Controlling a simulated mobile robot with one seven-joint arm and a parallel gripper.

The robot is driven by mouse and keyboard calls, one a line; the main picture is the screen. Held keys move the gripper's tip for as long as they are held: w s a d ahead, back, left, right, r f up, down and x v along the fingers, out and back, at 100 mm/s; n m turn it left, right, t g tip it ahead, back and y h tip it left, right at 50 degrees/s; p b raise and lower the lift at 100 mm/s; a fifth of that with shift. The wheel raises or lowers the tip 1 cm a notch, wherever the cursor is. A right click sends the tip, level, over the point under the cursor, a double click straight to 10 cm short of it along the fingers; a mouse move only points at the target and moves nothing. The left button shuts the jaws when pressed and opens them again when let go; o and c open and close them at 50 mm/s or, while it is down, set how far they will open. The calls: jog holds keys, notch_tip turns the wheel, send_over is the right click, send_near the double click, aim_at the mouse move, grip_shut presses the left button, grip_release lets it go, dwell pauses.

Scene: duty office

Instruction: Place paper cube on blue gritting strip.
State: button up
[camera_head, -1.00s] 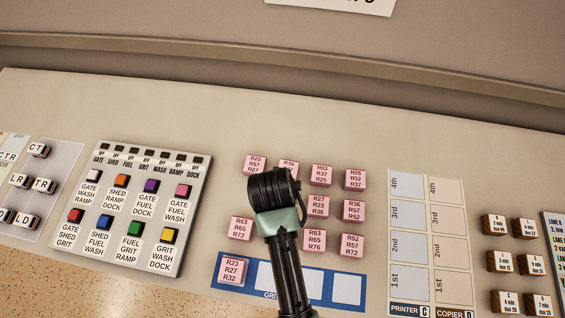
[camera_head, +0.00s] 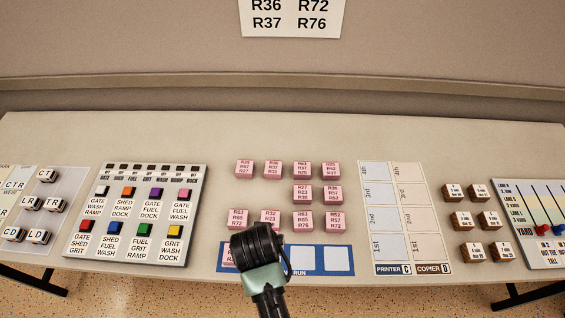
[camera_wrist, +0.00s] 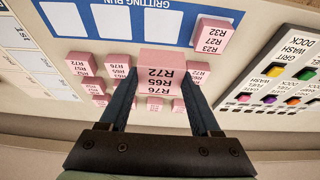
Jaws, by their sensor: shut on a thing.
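My gripper (camera_wrist: 160,100) is shut on a pink paper cube (camera_wrist: 161,72), its printed face toward the wrist camera, with R72 and R65 legible. In the head view my gripper (camera_head: 258,250) is above the left part of the blue gritting strip (camera_head: 318,270) and hides the held cube. The strip (camera_wrist: 190,32) has white slots. Another pink cube (camera_wrist: 212,36), reading R23, R27, R32, stands on its end slot; in the head view this cube (camera_head: 227,257) is partly covered by my gripper. Two slots to the right show empty. I cannot tell the held cube's height over the table.
Several pink cubes (camera_head: 302,193) stand in rows behind the strip. A button panel (camera_head: 137,215) lies to the left. Printer and copier cards (camera_head: 393,225) and brown blocks (camera_head: 488,219) lie to the right. A wall notice (camera_head: 292,14) reads R36, R72, R37, R76.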

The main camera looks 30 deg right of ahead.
jog(key=f, duration=0.5)
jog(key=shift+w+d+f, duration=0.15)
jog(key=shift+w+f, duration=0.05)
jog(key=shift+f, duration=2.25)
jog(key=shift+s, duration=0.1)
jog(key=shift+f, duration=0.15)
jog(key=o, duration=1.4)
